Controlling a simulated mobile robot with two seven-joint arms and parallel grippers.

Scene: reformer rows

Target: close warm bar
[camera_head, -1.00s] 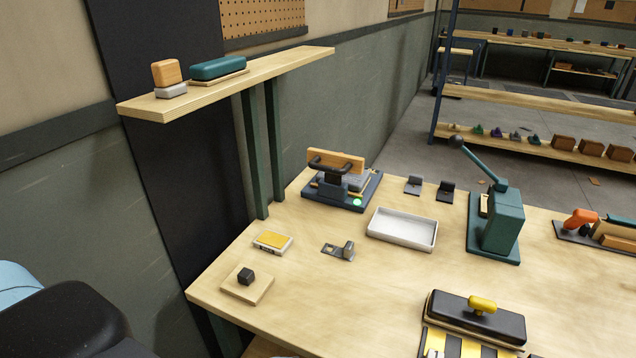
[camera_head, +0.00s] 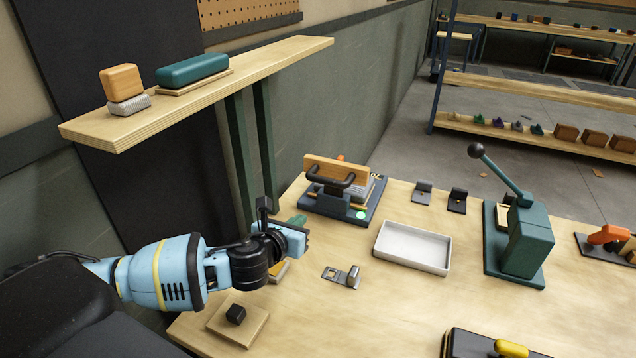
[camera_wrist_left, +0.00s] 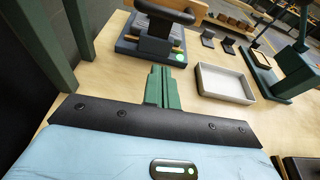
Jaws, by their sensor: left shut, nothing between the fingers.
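The warm bar device (camera_head: 340,206) stands at the back left of the bench. It has a dark blue base, a black handle (camera_head: 329,180), an upright wooden board (camera_head: 336,169) and a lit green spot. The handle part looks raised above the base. In the left wrist view the device (camera_wrist_left: 150,50) is at the top, partly cut off. My left gripper (camera_head: 298,220) is in front of and left of the device, apart from it. Its green fingers (camera_wrist_left: 161,86) are shut together and empty. My right gripper is not in view.
A white tray (camera_head: 412,248) lies right of the device, with a green lever press (camera_head: 522,240) beyond it. A small metal bracket (camera_head: 343,275) and a wooden block with a black knob (camera_head: 238,318) are nearer. A wall shelf (camera_head: 200,90) hangs above at left.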

